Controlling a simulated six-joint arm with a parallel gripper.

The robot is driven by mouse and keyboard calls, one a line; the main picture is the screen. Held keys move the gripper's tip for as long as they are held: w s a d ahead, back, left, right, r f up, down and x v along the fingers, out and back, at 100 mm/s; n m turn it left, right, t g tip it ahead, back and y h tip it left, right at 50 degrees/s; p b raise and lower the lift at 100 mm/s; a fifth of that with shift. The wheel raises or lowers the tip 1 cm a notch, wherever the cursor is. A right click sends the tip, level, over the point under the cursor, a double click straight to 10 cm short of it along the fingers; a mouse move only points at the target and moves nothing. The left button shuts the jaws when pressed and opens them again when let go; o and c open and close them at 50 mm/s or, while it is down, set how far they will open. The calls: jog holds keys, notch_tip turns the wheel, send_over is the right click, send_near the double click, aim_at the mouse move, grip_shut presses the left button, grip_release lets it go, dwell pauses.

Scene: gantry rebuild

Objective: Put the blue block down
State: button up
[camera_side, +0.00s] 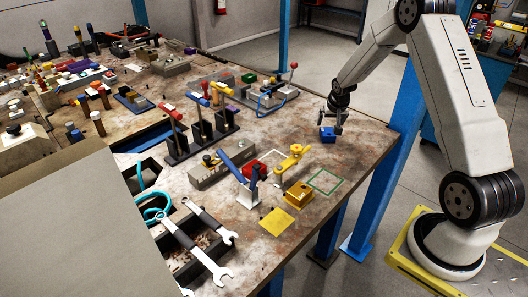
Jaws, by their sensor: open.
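The blue block (327,136) is small and sits at the bare right part of the worn table, near its right edge. It appears to rest on the tabletop. My gripper (331,124) points down right at the block, with its fingers at the block's top and sides. The jaws are open. At this size I cannot tell whether a finger still touches the block. A green square outline (324,181) is marked on the table in front of the block and is empty.
Upright levers (202,120) stand to the left. Wrenches (203,250) lie at the front left. Table around the block is clear.

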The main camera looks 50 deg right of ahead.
aim_at(328, 131)
jog(key=shift+x, duration=0.75)
jog(key=shift+f, duration=0.1)
jog(key=shift+x, duration=2.55)
jog(key=shift+s, duration=0.15)
grip_shut()
